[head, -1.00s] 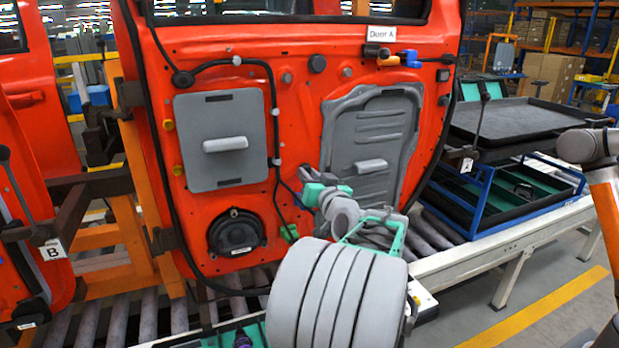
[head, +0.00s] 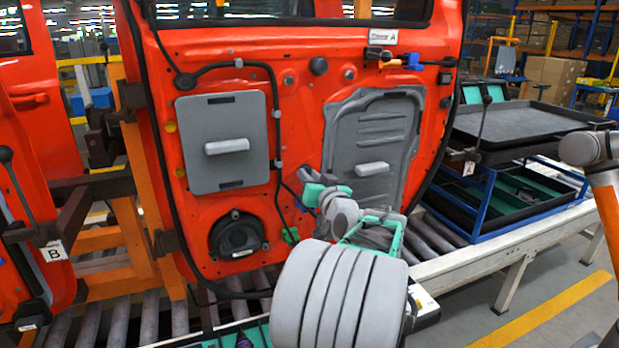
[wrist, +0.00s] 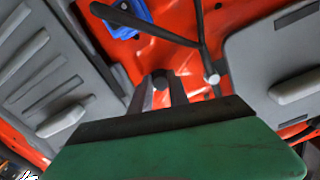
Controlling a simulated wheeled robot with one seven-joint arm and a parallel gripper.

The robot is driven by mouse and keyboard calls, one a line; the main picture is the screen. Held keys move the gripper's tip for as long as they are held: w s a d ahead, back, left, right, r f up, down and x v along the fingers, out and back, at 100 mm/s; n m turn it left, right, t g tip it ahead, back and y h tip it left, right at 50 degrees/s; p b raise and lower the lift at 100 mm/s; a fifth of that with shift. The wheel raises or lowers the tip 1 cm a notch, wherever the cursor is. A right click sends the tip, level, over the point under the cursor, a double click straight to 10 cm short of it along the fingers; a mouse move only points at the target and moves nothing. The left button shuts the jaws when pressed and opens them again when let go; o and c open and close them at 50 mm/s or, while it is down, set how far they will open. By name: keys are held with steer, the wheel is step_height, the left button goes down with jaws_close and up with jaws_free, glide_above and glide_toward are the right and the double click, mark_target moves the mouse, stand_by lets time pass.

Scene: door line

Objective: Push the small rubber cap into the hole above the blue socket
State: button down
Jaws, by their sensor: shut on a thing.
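The blue socket (wrist: 125,18) sits on the red door at the upper left of the wrist view, partly behind a dark bar. My gripper (wrist: 161,82) is shut on the small dark rubber cap (wrist: 160,78), which shows at its fingertips in front of the red panel. In the head view my gripper (head: 306,178) is close to the door, between the two grey panels. The cap is too small to make out there. The hole cannot be made out in either view, and I cannot tell whether the cap touches the door.
The flat grey panel (head: 228,170) and the ribbed grey panel (head: 340,150) flank my gripper on the door. A black cable (head: 274,110) runs down between them. A round black speaker (head: 237,240) is at lower left. Conveyor rollers (head: 435,243) lie below.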

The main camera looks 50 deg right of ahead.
steer(key=c, duration=1.5)
jaws_free()
steer(key=o, duration=0.3)
steer(key=shift+o, duration=0.2)
